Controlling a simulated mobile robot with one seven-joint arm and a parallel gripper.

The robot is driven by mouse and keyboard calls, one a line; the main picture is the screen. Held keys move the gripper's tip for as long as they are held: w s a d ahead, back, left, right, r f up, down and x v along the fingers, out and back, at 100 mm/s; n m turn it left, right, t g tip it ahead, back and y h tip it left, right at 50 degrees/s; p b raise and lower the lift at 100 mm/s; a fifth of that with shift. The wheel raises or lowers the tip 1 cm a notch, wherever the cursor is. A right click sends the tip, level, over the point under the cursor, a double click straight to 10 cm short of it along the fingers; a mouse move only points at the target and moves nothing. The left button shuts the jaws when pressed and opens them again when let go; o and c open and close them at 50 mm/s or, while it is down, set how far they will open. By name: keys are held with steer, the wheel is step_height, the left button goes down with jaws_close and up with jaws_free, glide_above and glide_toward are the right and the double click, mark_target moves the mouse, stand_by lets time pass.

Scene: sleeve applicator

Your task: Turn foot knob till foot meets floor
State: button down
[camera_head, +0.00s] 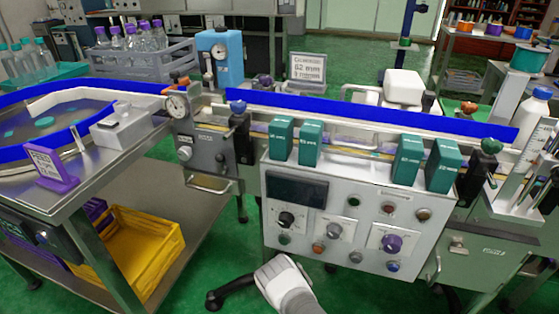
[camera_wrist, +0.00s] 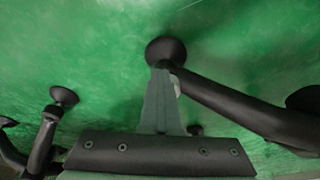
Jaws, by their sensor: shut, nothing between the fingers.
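In the wrist view a black round foot (camera_wrist: 166,50) sits at the end of a dark leg bar (camera_wrist: 235,103) over the green floor. My gripper (camera_wrist: 161,75) is shut and empty; its grey fingertips overlap the lower edge of the foot, and I cannot tell whether they touch it. A small pale part (camera_wrist: 175,86) shows beside the fingers. In the head view a black leg (camera_head: 243,288) lies low, left of my white gripper (camera_head: 283,278), whose fingertips are hidden there. I cannot tell whether the foot touches the floor.
The white control panel machine (camera_head: 345,215) stands just above my gripper. A steel table (camera_head: 95,190) with a yellow crate (camera_head: 140,245) below is at left. More black feet (camera_wrist: 64,96) stand at left in the wrist view. Green floor (camera_head: 190,285) is open around the leg.

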steer(key=shift+w+a, duration=0.7)
steer(key=shift+w, duration=0.25)
stand_by(0.4)
steer(key=shift+a, duration=0.1)
steer(key=w+d+p+v, duration=0.1)
steer(key=p+v, duration=0.3)
steer(key=v, duration=0.2)
steer(key=shift+s+a, duration=0.2)
steer(key=shift+a, duration=0.15)
steer(key=shift+s+r, duration=0.1)
